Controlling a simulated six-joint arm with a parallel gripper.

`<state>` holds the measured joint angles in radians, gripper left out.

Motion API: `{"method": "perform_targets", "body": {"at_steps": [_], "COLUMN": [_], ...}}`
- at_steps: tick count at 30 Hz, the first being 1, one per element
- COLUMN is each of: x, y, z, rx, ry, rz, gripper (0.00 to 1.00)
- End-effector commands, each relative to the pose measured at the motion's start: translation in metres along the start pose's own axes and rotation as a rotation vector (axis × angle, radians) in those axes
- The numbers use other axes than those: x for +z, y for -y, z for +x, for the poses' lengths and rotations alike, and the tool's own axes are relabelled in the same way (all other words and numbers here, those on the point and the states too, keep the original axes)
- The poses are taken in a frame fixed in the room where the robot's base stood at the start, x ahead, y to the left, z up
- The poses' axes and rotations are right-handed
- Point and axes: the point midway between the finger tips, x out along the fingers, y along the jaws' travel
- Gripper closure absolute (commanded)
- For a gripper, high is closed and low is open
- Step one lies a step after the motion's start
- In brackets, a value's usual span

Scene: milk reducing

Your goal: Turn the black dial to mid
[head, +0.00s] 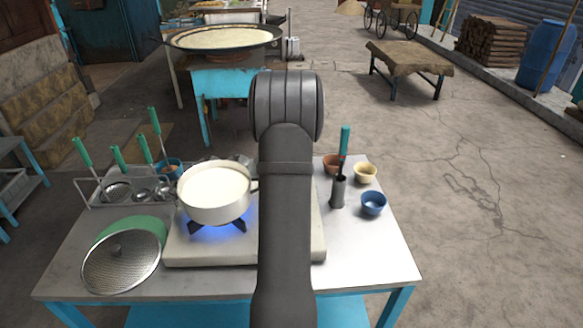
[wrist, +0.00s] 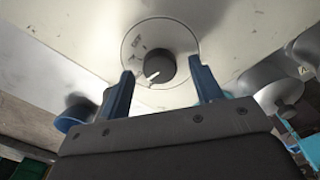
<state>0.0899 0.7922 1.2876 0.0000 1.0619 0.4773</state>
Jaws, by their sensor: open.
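The black dial (wrist: 160,66) is on the pale stove front in the wrist view, inside a round marked plate. Its white pointer mark faces the lower left, and the word OFF is printed at the upper left of it. My gripper (wrist: 161,72) is open, with one blue finger on each side of the dial and clear gaps to it. In the head view the arm hides the gripper and the dial. A white pot of milk (head: 214,199) sits on the stove (head: 187,250) over a blue flame.
A mesh strainer lid (head: 120,262) lies left of the stove. A rack with green-handled ladles (head: 115,190) stands behind it. A grey holder (head: 338,191) and small bowls, including a blue bowl (head: 373,203), stand at the right. The table's front right (head: 375,260) is clear.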

Motion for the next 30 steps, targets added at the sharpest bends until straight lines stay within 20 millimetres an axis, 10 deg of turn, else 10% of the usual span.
{"method": "perform_targets", "body": {"at_steps": [18,30], "x": [0.0,0.0], "y": [0.0,0.0], "z": [-0.137,-0.168], "rx": [-0.001,0.0], "ry": [-0.003,0.0], "rz": [0.0,0.0], "gripper": [0.41,0.41]}}
